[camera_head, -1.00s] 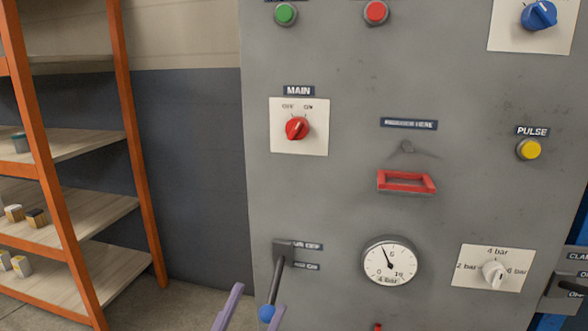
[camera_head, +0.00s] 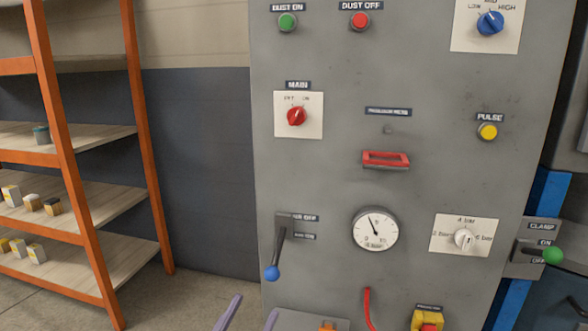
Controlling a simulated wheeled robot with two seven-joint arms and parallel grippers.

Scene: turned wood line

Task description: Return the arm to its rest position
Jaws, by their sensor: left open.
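My left gripper (camera_head: 246,312) shows at the bottom edge of the head view, just left of the panel's lower part. Only its two purple fingers are seen, spread apart with nothing between them. The grey control panel (camera_head: 345,185) stands in front of me. Its air lever (camera_head: 279,245), with a blue ball at the end, points down and is just above the fingers, apart from them. My right gripper is out of view.
An orange-framed shelf (camera_head: 150,160) with small boxes stands at left. The panel carries a red main switch (camera_head: 297,116), a gauge (camera_head: 375,229), a red handle (camera_head: 386,160) and a yellow pulse button (camera_head: 488,132). A green-knobbed clamp lever (camera_head: 553,255) is at right. Floor shows at lower left.

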